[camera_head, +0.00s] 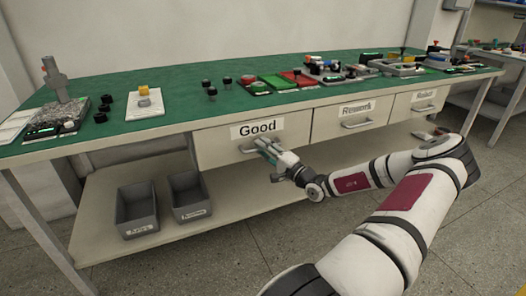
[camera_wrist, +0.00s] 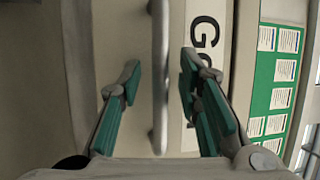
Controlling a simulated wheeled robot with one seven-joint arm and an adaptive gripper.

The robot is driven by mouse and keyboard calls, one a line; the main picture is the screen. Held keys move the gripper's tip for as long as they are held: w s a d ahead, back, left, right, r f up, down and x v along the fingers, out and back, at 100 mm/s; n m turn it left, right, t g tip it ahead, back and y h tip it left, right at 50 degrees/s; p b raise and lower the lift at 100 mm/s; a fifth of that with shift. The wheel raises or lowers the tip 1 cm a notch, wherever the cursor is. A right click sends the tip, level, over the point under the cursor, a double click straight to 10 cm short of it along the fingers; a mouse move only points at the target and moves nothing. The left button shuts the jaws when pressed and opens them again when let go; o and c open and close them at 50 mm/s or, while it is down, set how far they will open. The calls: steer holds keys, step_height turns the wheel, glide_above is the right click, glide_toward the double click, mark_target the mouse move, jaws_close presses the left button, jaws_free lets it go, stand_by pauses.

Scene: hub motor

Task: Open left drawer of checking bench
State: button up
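The checking bench (camera_head: 190,115) has a green top and three drawers under it. The left drawer (camera_head: 215,148), labelled "Good", looks closed in the head view. Its label also shows in the wrist view (camera_wrist: 205,50). Its handle (camera_wrist: 158,80) is a bar that runs up the middle of the wrist view. My gripper (camera_head: 265,148) is at the front of this drawer, over the handle in the head view. In the wrist view my gripper (camera_wrist: 160,80) is open, with one finger on each side of the handle and a gap on both sides.
The "Rework" drawer (camera_head: 340,122) and a third drawer (camera_head: 405,107) are to the right, closed. Two grey bins (camera_head: 137,212) (camera_head: 188,200) stand on the lower shelf (camera_head: 235,208). Parts and fixtures sit on the bench top. The floor in front is clear.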

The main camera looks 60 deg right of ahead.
steer(key=shift+w, duration=0.1)
jaws_close()
steer(key=s+a+p, duration=0.5)
steer(key=s+a, duration=0.2)
steer(key=s, duration=0.4)
steer(key=s+a+p, duration=0.5)
steer(key=s+a, duration=0.2)
steer(key=s, duration=0.5)
steer(key=shift+s+a+p, duration=0.2)
steer(key=shift+s+p, duration=0.1)
jaws_free()
